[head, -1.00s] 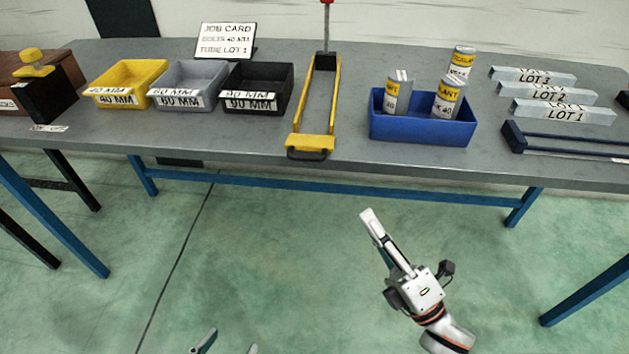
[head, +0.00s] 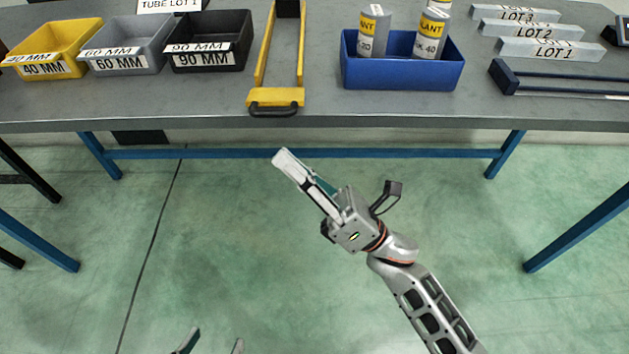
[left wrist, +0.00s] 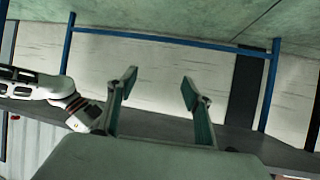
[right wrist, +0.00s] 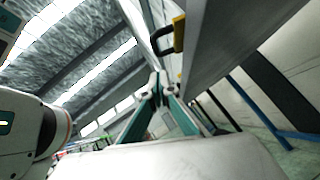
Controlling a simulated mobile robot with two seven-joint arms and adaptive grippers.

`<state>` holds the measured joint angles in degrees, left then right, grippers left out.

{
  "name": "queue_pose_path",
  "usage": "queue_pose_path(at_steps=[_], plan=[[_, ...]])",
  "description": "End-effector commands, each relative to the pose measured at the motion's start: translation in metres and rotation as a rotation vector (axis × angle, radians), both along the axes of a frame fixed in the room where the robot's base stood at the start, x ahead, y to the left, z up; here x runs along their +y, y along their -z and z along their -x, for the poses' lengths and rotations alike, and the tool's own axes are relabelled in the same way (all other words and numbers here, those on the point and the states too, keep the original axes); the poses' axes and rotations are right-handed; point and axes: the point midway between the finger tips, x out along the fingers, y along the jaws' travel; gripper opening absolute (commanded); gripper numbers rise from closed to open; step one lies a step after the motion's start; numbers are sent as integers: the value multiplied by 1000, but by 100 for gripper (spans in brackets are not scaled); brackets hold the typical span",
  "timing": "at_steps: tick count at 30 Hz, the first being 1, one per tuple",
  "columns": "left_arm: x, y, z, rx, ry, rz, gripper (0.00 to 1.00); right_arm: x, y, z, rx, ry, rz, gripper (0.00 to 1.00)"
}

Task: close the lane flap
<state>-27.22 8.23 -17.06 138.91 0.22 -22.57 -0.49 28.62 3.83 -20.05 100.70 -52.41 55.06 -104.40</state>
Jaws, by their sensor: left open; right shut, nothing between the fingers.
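A yellow lane with two long rails (head: 262,48) lies on the grey table. At its front end, by the table's near edge, is a yellow flap plate (head: 276,96) with a black handle (head: 273,111). The yellow part (right wrist: 179,27) and handle (right wrist: 165,42) also show in the right wrist view, above the fingers. My right gripper (head: 283,157) is shut and empty, below and in front of the handle, apart from it. My left gripper (head: 212,341) is open at the bottom of the head view, only its fingertips showing; its open fingers (left wrist: 160,85) fill the left wrist view's middle.
Yellow (head: 52,52), grey (head: 128,50) and black (head: 210,45) bins stand left of the lane. A blue bin (head: 403,72) with sealant tubes stands to its right, then white lot bars (head: 545,48) and a dark blue frame (head: 505,78). The floor before the table is clear.

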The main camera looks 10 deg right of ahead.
Motion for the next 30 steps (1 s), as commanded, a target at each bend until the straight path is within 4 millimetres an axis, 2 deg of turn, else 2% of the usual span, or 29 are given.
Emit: queue_pose_path(at_steps=[1,3,9,22,30], plan=[[1,-1,0,-2,0,-4,51,6,-10,-4,-6,-2,-2,0],[3,-2,-1,-3,1,-12,51,4,-20,-9,-7,0,1,0],[7,1,1,3,1,-30,51,3,-37,-17,-2,1,1,0],[8,8,4,17,5,-38,51,2,-40,-20,4,0,1,0],[10,-7,-3,-12,8,-50,51,2,-49,-19,27,0,-4,0]])
